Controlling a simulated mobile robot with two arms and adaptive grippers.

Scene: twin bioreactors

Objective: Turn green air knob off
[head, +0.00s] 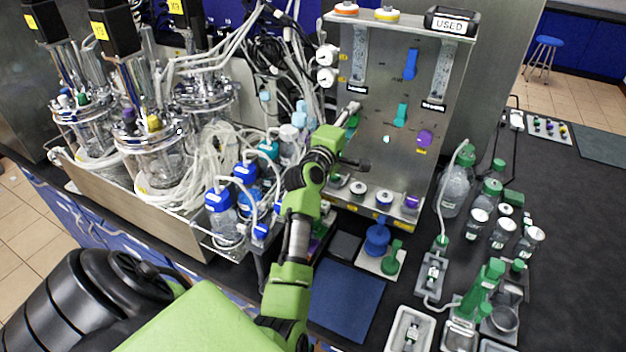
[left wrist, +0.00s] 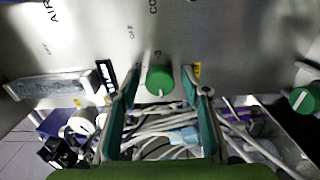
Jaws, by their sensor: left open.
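The panel (head: 385,140) is a grey metal plate with flow tubes and knobs. A green knob (left wrist: 160,80) shows in the left wrist view, between the two fingers of my left gripper (left wrist: 163,92). The fingers stand apart with gaps on both sides of it. In the head view, my left gripper (head: 358,136) is at the panel's left side, and a green knob (head: 352,121) shows partly beside its upper finger. Another green knob (left wrist: 303,98) is at the right edge of the wrist view. My right gripper is not in view.
Blue-capped bottles (head: 218,205) and tubing stand close left of my arm. Other panel knobs are teal (head: 401,114), blue (head: 411,64) and purple (head: 425,138). Green-capped bottles (head: 457,185) stand right of the panel. The far right benchtop (head: 580,220) is clear.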

